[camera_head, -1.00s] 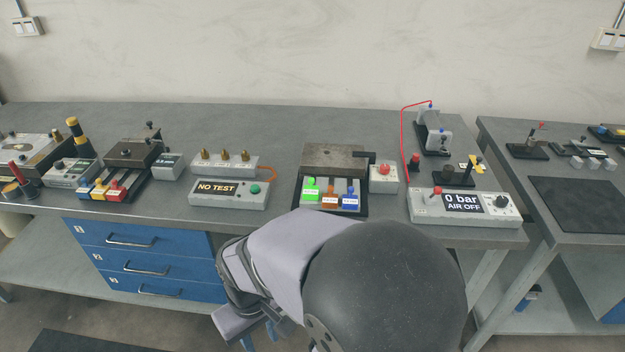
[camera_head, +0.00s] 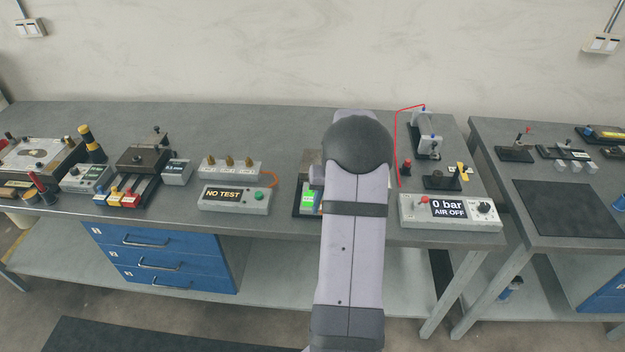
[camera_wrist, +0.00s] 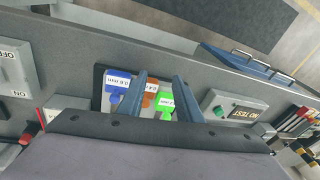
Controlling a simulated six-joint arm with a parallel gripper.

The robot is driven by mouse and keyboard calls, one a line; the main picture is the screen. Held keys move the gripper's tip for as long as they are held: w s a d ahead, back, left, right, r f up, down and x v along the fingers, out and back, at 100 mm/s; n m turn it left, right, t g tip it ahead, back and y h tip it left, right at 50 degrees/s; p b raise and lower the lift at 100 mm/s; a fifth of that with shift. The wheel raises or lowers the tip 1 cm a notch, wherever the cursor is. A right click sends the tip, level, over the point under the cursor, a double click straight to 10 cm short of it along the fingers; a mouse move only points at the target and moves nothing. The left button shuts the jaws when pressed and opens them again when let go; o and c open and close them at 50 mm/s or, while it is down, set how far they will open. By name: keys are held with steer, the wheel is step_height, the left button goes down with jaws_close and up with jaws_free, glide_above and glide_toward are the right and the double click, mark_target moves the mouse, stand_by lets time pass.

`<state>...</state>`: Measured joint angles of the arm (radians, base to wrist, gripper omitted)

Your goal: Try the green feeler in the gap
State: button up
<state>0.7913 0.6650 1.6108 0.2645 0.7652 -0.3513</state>
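The green feeler (camera_head: 307,198) shows at the left edge of my arm in the head view, in a dark tray. In the wrist view the green feeler (camera_wrist: 165,101) lies in the picture between my two fingers, closer to the right one. The orange feeler (camera_wrist: 150,88) and the blue feeler (camera_wrist: 117,83) lie beside it in the same tray (camera_wrist: 98,90), each with a small white label. My gripper (camera_wrist: 160,80) is open, with nothing seen held between its fingers. My arm hides the gripper and most of the grey block with its gap in the head view.
The NO TEST box (camera_head: 234,199) stands left of the feeler tray. The 0 bar AIR OFF box (camera_head: 451,212) and a red cable (camera_head: 397,140) are on the right. Another fixture with yellow and red tags (camera_head: 122,198) stands further left.

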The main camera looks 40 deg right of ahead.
steer(key=w+d+r+n+t, duration=0.2)
steer(key=w+r+n, duration=0.4)
steer(key=n, duration=0.1)
steer(key=shift+w+d+r, duration=0.15)
steer(key=shift+d+r, duration=0.1)
steer(key=shift+d, duration=0.15)
steer(key=p, duration=0.3)
glide_above(312, 196)
steer(key=shift+d+f, duration=0.1)
steer(key=shift+f, duration=3.3)
jaws_close()
